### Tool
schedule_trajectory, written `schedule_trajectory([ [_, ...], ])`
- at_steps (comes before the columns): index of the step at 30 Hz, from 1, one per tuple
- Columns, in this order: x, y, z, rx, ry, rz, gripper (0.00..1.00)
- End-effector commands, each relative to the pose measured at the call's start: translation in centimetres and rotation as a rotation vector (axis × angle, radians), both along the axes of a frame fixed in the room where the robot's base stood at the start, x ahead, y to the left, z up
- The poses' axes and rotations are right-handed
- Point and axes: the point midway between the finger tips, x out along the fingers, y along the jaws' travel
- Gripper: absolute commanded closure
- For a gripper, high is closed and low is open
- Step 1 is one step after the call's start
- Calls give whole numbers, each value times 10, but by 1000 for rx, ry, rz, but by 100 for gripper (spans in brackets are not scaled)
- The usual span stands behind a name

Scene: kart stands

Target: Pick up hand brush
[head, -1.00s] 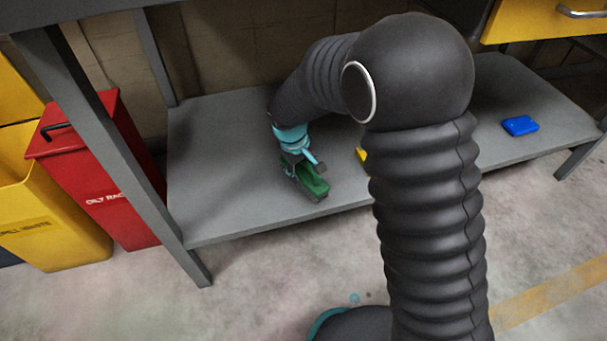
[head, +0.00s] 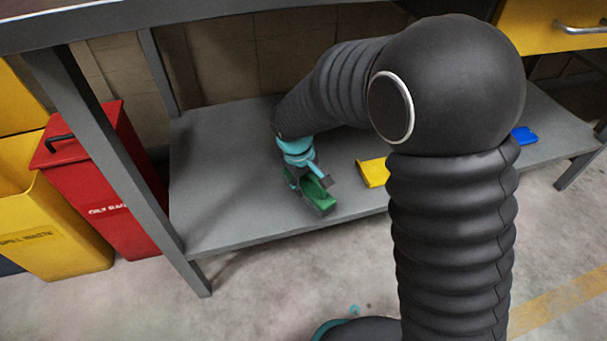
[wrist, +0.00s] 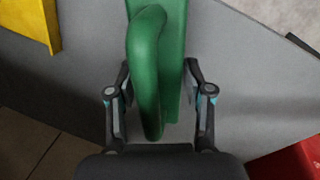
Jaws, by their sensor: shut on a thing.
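The green hand brush (head: 320,194) is at the shelf's front part in the head view, with its bristles hard to make out. In the wrist view its green looped handle (wrist: 147,75) runs up between the two fingers. My gripper (wrist: 157,85) is shut on it, with one finger on each side. In the head view my gripper (head: 306,178) reaches down to the brush from above. I cannot tell whether the brush touches the shelf or hangs just above it.
The grey shelf (head: 230,215) is bare to the left of the brush. A yellow object (head: 373,172) lies to the right, and a blue one (head: 524,135) lies farther right, partly behind my arm. A table leg (head: 120,165) and a red bin (head: 100,185) stand on the left.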

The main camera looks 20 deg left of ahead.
Motion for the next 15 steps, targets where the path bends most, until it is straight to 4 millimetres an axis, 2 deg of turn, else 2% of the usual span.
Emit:
schedule_trajectory([
  [9,-71,-44,1,1,0,1,98],
  [15,-104,-64,1,2,-1,0,98],
])
